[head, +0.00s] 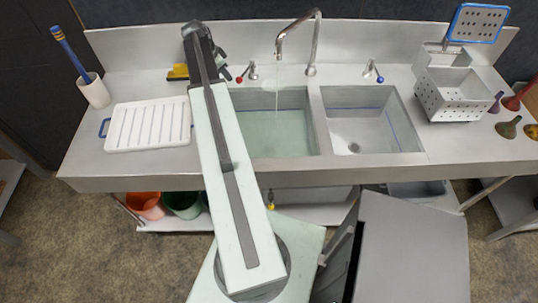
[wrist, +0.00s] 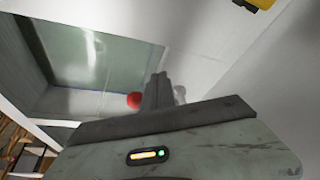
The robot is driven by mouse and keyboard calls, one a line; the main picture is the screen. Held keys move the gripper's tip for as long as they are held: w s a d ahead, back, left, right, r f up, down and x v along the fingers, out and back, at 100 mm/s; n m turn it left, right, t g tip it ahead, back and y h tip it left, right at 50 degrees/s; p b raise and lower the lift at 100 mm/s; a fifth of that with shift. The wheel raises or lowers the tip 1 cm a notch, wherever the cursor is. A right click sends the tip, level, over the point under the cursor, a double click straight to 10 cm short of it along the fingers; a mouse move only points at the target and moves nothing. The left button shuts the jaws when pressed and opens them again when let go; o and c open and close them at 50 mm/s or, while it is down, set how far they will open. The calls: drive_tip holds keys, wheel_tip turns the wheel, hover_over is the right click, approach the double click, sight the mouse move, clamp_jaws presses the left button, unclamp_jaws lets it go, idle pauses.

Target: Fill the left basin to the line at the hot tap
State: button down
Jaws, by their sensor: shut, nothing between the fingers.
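The left basin (head: 242,137) holds greenish water; it also shows in the wrist view (wrist: 45,98). A thin stream runs into it from the curved spout (head: 316,40). A fill line shows faintly at its back wall; I cannot tell exactly how the water stands against it. The hot tap (head: 252,70) has a red knob on its left side, and this red knob also shows in the wrist view (wrist: 134,100). My gripper (wrist: 158,82) is shut and empty, with its fingertips just right of the red knob; I cannot tell whether they touch. My arm hides the basin's left edge.
The right basin (head: 352,132) has a blue line and no visible water. A blue-knobbed tap (head: 372,72) stands behind it. A white drainboard (head: 148,126) lies left of my arm. A perforated metal basket (head: 453,95) stands at the right. A yellow object (head: 178,72) sits behind my arm.

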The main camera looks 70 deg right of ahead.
sight(240, 80)
drive_tip(key=shift+s+r, duration=0.1)
idle(0.3)
drive_tip(key=shift+s+a, duration=0.2)
drive_tip(key=shift+s, duration=0.35)
drive_tip(key=shift+s+a, duration=0.2)
drive_tip(key=shift+s, duration=0.4)
drive_tip(key=shift+s+a, duration=0.25)
drive_tip(key=shift+s, duration=1.65)
